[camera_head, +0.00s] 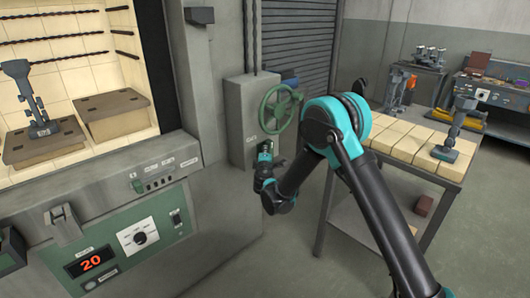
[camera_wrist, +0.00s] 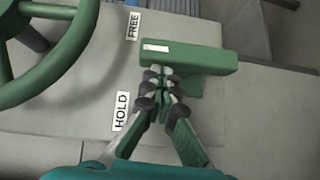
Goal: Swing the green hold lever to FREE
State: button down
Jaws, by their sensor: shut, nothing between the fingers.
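The green hold lever (camera_wrist: 205,57) is a thick bar with a white mark near its left end, in the upper middle of the wrist view. That end lies between the FREE label (camera_wrist: 134,25) and the HOLD label (camera_wrist: 121,111), closer to FREE. My gripper (camera_wrist: 160,75) is shut and empty, its fingertips at the lever's lower edge near the marked end. They look to be touching it or very close. In the head view my gripper (camera_head: 265,155) is at the front of the grey box below the handwheel, and the lever is hard to make out there.
A green handwheel (camera_head: 280,108) is mounted above on the grey box and fills the upper left of the wrist view (camera_wrist: 70,50). The kiln with its control panel (camera_head: 140,235) stands left. A table with pale bricks (camera_head: 405,140) stands right, with floor between.

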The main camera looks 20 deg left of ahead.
jog(key=shift+w, duration=0.1)
jog(key=shift+w+d+r+m+g+h, duration=0.35)
jog(key=shift+w+r+m+g, duration=0.35)
jog(key=shift+g, duration=0.3)
jog(key=shift+w+d, duration=0.15)
jog(key=shift+w, duration=0.15)
jog(key=shift+r, duration=0.1)
